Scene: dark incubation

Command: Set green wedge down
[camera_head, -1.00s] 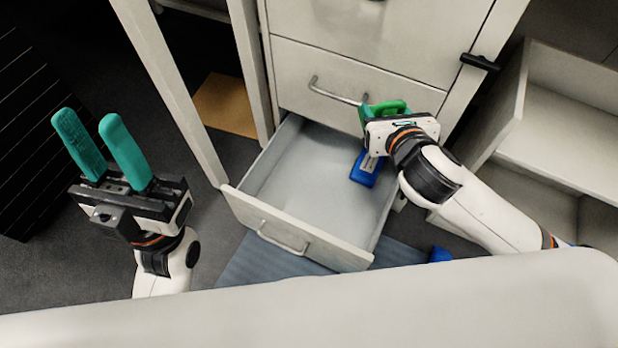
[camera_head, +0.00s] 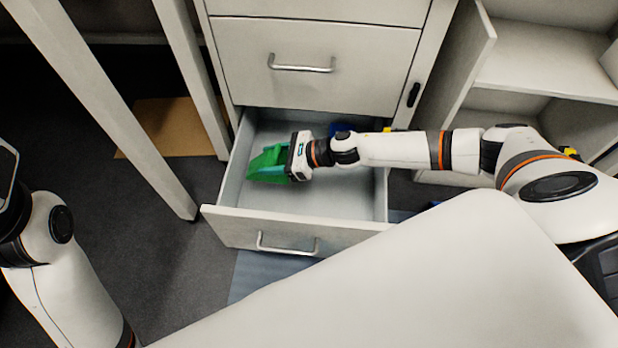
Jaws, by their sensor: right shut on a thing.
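The green wedge (camera_head: 267,158) is at the left part of the open bottom drawer (camera_head: 262,226). My right gripper (camera_head: 274,171) is shut on it, its arm reaching in from the right over the drawer. I cannot tell whether the wedge touches the drawer floor. A blue object (camera_head: 343,128) shows in part at the back of the drawer, mostly hidden by my right arm. My left arm comes in at the far left edge; only part of its gripper's body shows and its fingers are out of view.
Closed drawers with a metal handle (camera_head: 301,68) stand above the open one. An open shelf unit (camera_head: 540,65) stands at the right. A table leg (camera_head: 95,100) is to the left. The drawer's front floor area is clear.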

